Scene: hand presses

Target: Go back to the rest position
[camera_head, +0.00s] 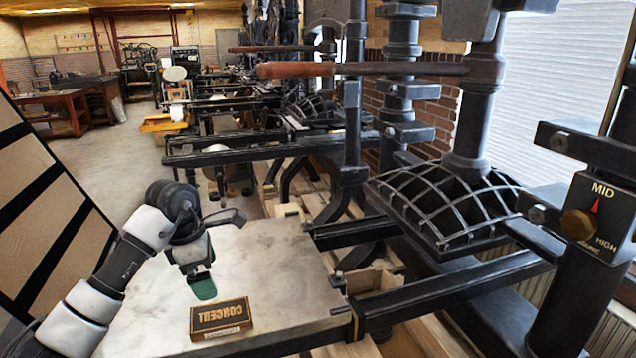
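My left arm comes in from the lower left, and its gripper (202,287) points down above the pale marble slab (265,255). A green piece shows at the gripper's tip; I cannot tell whether it is part of the fingers or something held. The finger gap is not clear from this side. My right gripper is not in view.
A black hand press with a ribbed platen (450,210) and a long wooden-handled lever (330,69) stands right of the slab. A dial marked MID and HIGH (585,222) is at the far right. A dark rack (35,200) is at left. Open floor (110,150) lies behind.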

